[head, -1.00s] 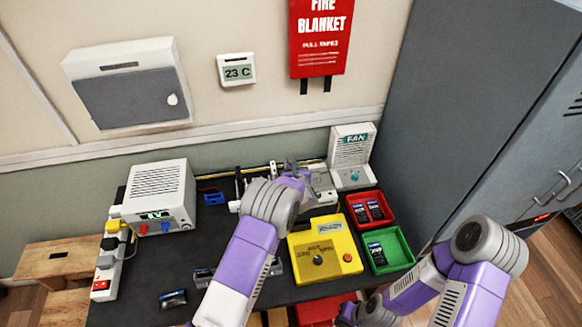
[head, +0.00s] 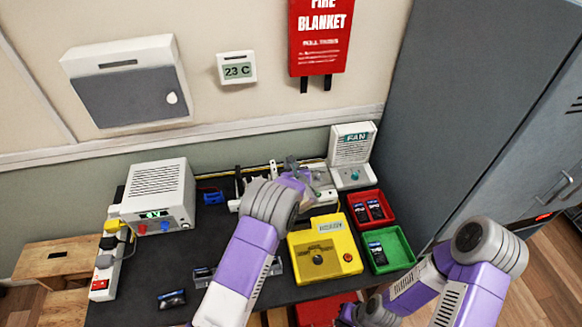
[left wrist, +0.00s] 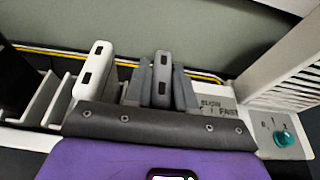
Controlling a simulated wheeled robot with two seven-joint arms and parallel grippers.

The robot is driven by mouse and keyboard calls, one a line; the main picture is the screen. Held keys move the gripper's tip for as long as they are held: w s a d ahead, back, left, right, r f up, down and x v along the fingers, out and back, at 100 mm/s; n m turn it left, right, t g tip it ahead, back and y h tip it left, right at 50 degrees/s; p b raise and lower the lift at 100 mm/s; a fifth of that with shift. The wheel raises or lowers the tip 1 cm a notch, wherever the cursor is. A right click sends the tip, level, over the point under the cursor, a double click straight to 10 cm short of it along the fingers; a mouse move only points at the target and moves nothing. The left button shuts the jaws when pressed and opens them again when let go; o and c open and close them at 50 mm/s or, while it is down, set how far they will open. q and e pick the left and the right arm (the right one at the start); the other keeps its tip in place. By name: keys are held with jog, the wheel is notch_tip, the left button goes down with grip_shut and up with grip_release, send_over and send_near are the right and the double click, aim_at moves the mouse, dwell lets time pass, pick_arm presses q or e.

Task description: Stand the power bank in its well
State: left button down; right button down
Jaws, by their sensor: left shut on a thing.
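A dark grey power bank (left wrist: 162,72) stands upright between the fingers of my left gripper (left wrist: 163,88) in the left wrist view. The gripper is shut on it. A white power bank (left wrist: 95,68) stands upright to its left, apart from it. Both are over a pale slotted rack (left wrist: 48,103). The lower end of the grey one is hidden by the gripper body, so I cannot tell whether it is seated in a well. In the head view my left gripper (head: 293,170) is at the rack, partly hidden by its wrist. My right gripper (head: 352,312) is low at the table's front, its fingers unclear.
A white fan unit (head: 352,172) stands right of the rack. A yellow box (head: 324,240), a red tray (head: 385,217) and a green tray (head: 405,255) are in front. A white power supply (head: 159,190) and a power strip (head: 104,262) are at left.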

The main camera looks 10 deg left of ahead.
pick_arm(q)
jog(key=c, duration=0.9)
grip_release()
jog(key=shift+o, duration=0.2)
